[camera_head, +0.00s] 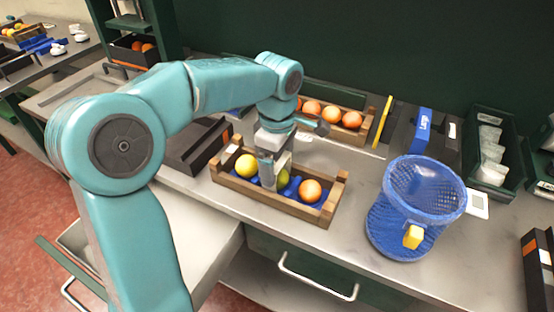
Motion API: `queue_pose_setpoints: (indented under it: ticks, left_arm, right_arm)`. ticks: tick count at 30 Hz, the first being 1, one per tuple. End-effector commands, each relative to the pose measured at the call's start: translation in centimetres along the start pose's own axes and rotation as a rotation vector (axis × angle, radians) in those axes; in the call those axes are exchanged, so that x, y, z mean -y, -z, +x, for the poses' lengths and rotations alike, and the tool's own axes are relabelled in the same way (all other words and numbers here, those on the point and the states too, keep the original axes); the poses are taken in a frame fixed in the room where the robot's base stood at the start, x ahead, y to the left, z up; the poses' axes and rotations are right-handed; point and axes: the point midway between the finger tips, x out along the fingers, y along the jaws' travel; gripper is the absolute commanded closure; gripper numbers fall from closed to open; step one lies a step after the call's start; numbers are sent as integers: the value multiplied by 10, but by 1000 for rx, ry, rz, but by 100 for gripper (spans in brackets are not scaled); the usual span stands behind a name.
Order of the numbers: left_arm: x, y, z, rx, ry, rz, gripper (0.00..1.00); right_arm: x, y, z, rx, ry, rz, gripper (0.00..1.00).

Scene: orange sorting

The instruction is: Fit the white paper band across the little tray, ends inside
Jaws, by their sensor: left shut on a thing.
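The little wooden tray (262,202) stands on the metal worktop with a blue liner inside. A yellow fruit (246,166) lies at its left and an orange (311,190) at its right. A yellow-green fruit (283,179) between them is partly hidden by my gripper. My left gripper (269,182) points down into the middle of the tray, its fingers close together. A pale strip, seemingly the white paper band (284,161), shows at the fingers. Its ends and whether it touches the tray cannot be made out. My right gripper is out of view.
A second wooden tray of several oranges (367,137) stands behind. A blue mesh basket (385,222) with a yellow tag stands to the right. Dark bins (487,180) with white packs are at the far right. Bare worktop lies between tray and basket.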

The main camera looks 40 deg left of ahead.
Motion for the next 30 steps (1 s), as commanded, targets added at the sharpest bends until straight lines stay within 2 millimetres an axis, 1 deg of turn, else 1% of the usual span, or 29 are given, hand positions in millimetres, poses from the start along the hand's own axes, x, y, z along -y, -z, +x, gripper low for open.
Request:
queue_pose_setpoints:
  ticks: [17, 30]
  left_arm:
    - [0, 0, 0, 0, 0, 0, 43]
    - [0, 0, 7, 0, 0, 0, 43]
  right_arm:
    - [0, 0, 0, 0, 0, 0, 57]
    - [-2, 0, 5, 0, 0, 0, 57]
